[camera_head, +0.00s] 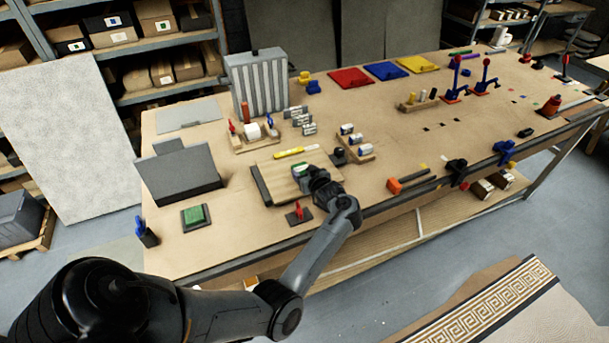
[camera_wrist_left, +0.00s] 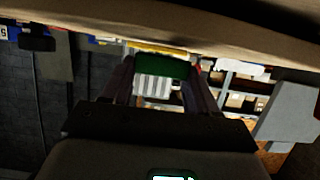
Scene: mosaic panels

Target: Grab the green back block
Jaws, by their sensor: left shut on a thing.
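A green block (camera_wrist_left: 160,66) sits between the fingertips of my left gripper (camera_wrist_left: 158,84) in the left wrist view, and the gripper is shut on it. In the head view the green block (camera_head: 299,170) shows as a small green patch with a pale top beside my left gripper (camera_head: 312,177), over a wooden board (camera_head: 282,183) on the workbench. The gripper hides part of the block, so I cannot tell from this view whether it touches the board. My right gripper is not in view.
Near the gripper stand a small red piece on a dark plate (camera_head: 299,213), a yellow stick (camera_head: 296,152) and a wooden rack with cylinders (camera_head: 357,150). A green square on a dark base (camera_head: 195,215) and a grey case (camera_head: 180,176) lie left.

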